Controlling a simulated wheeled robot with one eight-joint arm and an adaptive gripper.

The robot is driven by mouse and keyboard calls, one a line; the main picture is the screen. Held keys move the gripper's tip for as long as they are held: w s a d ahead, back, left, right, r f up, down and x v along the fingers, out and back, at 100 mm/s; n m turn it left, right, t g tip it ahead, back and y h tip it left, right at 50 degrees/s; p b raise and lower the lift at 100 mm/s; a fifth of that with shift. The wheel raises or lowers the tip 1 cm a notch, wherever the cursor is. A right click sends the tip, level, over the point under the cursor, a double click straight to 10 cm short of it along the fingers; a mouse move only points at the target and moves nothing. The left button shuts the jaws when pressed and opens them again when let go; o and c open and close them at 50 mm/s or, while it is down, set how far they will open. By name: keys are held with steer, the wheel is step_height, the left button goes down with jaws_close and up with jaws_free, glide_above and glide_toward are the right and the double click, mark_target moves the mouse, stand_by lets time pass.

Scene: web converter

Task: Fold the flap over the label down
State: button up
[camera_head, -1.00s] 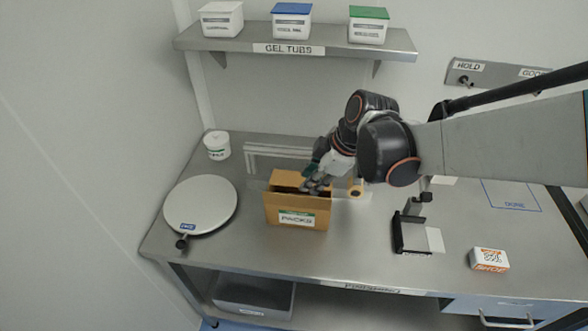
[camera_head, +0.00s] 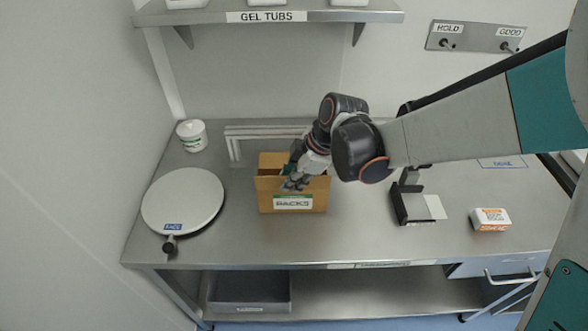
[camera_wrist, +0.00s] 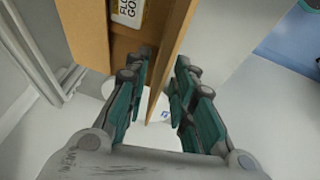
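An open cardboard box (camera_head: 264,198) stands upright on the steel bench with a white and green label reading PACKS (camera_head: 292,202) on its front. My gripper (camera_head: 291,185) is at the top front edge of the box, near its middle. In the wrist view the gripper (camera_wrist: 163,68) is open, with one finger on each side of a cardboard panel (camera_wrist: 172,52). I cannot tell whether the fingers touch it.
A black stand (camera_head: 408,203) and a small orange and white carton (camera_head: 490,219) are to the right. The bench front is clear.

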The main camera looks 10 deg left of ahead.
jaws_close()
steer(key=shift+w, duration=0.1)
steer(key=shift+w+a+f+m+g+h+b, duration=0.15)
steer(key=shift+w+m+g+h+b, duration=0.15)
steer(key=shift+w+g, duration=0.6)
steer(key=shift+w+a+f+m+g+h+b, duration=0.15)
steer(key=shift+w+m+g+h+b, duration=0.25)
steer(key=shift+g, duration=1.05)
steer(key=shift+w+a+m+g+h+b, duration=0.15)
steer(key=shift+w+g+b, duration=0.3)
steer(key=shift+g, duration=0.7)
jaws_free()
steer(key=shift+w+r, duration=0.1)
